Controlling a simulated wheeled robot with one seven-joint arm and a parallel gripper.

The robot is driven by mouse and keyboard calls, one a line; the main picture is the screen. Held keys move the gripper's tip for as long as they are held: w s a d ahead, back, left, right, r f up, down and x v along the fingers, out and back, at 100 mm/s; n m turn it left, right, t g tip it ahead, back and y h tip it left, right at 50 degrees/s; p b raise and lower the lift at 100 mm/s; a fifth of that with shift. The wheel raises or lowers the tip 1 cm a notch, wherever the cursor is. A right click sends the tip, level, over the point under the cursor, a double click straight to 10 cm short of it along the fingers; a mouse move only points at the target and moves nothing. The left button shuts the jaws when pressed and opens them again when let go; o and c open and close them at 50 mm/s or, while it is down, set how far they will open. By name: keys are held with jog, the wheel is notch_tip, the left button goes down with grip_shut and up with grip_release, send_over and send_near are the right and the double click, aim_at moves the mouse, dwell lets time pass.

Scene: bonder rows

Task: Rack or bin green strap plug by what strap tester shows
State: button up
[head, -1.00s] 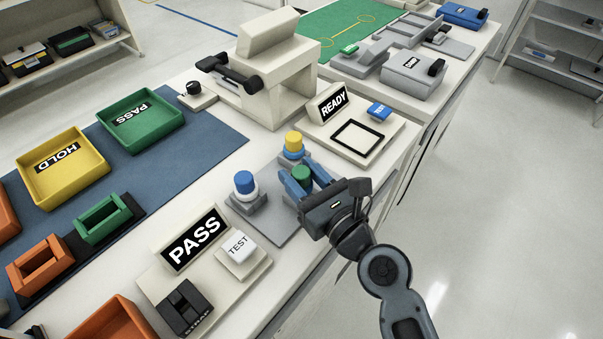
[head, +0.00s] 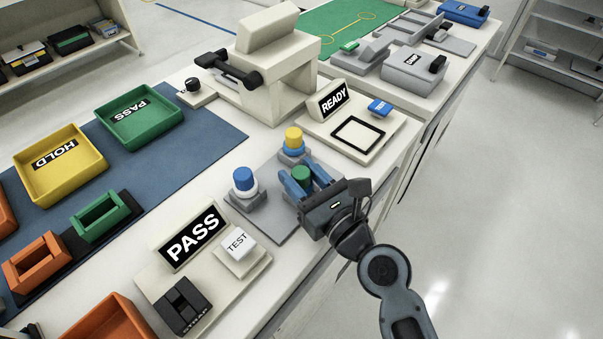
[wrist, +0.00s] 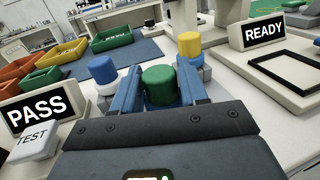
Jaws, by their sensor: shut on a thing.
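The green strap plug (head: 301,174) stands upright at the front of a grey stand, between the blue fingers of my gripper (head: 305,179). My gripper is shut on it; in the wrist view the green plug (wrist: 159,84) shows between both fingers. Its lower part is hidden by the gripper. The strap tester (head: 172,292) has a black socket marked STRAP, a white TEST button (head: 238,243) and a display (head: 193,236) that reads PASS. A green rack holder (head: 100,217) and an orange one (head: 36,262) lie on the left.
A blue-topped plug (head: 243,180) and a yellow-topped plug (head: 293,139) stand close to my gripper. A green PASS tray (head: 140,116), a yellow HOLD tray (head: 60,165) and an orange bin (head: 105,322) are left. A READY station (head: 380,145) is behind.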

jog(key=shift+f, duration=0.15)
jog(key=o, duration=1.2)
jog(key=shift+o, duration=0.2)
jog(key=shift+b+v, duration=0.6)
jog(key=shift+v, duration=3.3)
jog(key=shift+d, duration=0.1)
